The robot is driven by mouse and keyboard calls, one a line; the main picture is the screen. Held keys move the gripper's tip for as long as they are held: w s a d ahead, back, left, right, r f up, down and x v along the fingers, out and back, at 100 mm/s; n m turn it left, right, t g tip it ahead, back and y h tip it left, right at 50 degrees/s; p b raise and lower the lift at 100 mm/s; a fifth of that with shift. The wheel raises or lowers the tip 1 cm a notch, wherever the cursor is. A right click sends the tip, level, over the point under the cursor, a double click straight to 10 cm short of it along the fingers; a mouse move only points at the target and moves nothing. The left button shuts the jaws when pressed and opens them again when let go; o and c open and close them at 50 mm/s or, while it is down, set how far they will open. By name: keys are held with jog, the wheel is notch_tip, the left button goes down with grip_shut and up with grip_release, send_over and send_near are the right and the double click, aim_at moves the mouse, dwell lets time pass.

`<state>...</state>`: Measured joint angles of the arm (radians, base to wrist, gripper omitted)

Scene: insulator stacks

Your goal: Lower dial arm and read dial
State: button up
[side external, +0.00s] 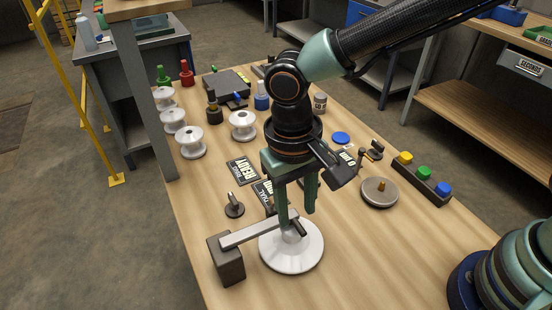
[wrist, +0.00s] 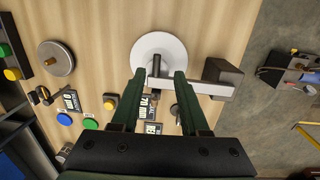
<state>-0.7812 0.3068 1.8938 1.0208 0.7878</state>
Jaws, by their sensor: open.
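The dial arm, a light grey bar (side external: 257,230), runs from a dark block (side external: 227,261) to above a round white disc (side external: 300,262). A short dark peg (side external: 299,228) is at the bar's inner end. My gripper (side external: 297,217) is open, pointing down over the disc, with its green fingers near that end. In the wrist view my gripper (wrist: 159,72) has the dark peg (wrist: 156,65) between its fingertips. The white disc (wrist: 150,45) and the block (wrist: 222,76) also show there. I cannot tell whether a finger touches the bar. A dark label card (side external: 264,194) is partly hidden behind the fingers.
White spool-like insulators (side external: 190,141) stand at the back left. A READY card (side external: 243,170) and a small dark knob (side external: 234,206) lie near the gripper. A grey disc (side external: 380,191) and a colored button strip (side external: 424,178) are to the right.

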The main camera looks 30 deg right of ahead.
notch_tip(320, 180, up, 10)
jog(key=shift+w+a, duration=0.3)
jog(key=shift+f, duration=0.15)
jog(key=d+r+t, duration=0.2)
jog(key=d+t, duration=0.4)
jog(key=d, duration=2.1)
jog(key=g, duration=0.6)
send_over(299, 227)
jog(key=a, duration=0.2)
notch_tip(299, 227, down, 4)
jog(key=f, duration=0.3)
jog(key=d+f, duration=0.1)
jog(key=f, duration=0.3)
jog(key=d+f, duration=0.1)
jog(key=f, duration=0.3)
jog(key=shift+f, duration=0.25)
